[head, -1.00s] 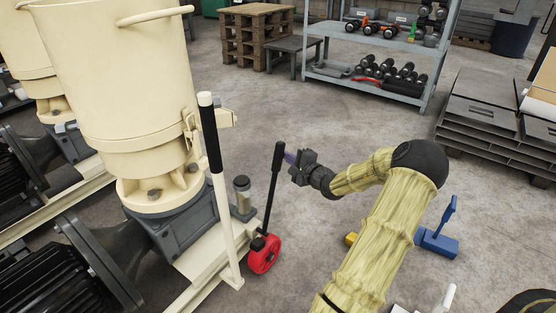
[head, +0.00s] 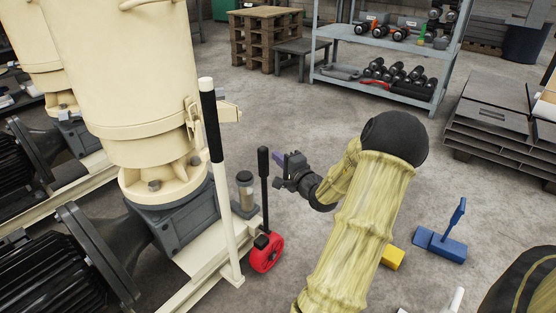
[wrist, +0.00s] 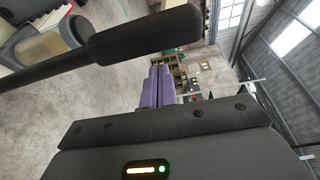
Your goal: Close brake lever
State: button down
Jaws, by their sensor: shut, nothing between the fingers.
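The lever with a black grip (head: 263,165) and a thin black rod rises from a red round hub (head: 266,253) on the machine's cream base frame. It stands nearly upright in the head view. In the wrist view its black grip (wrist: 145,35) crosses in front of my fingers, close to the camera. My gripper (head: 277,159) is shut and empty, just right of the grip. Its purple fingers, seen together in the wrist view (wrist: 157,86), point toward the grip. I cannot tell whether they touch it.
A taller cream lever (head: 225,190) with a black grip stands just left. The cream pellet mill (head: 130,90) and a dark motor (head: 60,270) fill the left. A blue object (head: 440,244) and a yellow block (head: 393,258) lie right of my arm.

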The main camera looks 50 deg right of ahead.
jog(key=s+d+p, duration=0.1)
jog(key=s+p, duration=0.3)
jog(key=s, duration=0.5)
jog(key=shift+s+d, duration=0.2)
jog(key=shift+d, duration=0.05)
jog(key=shift+w, duration=0.1)
dwell(0.6)
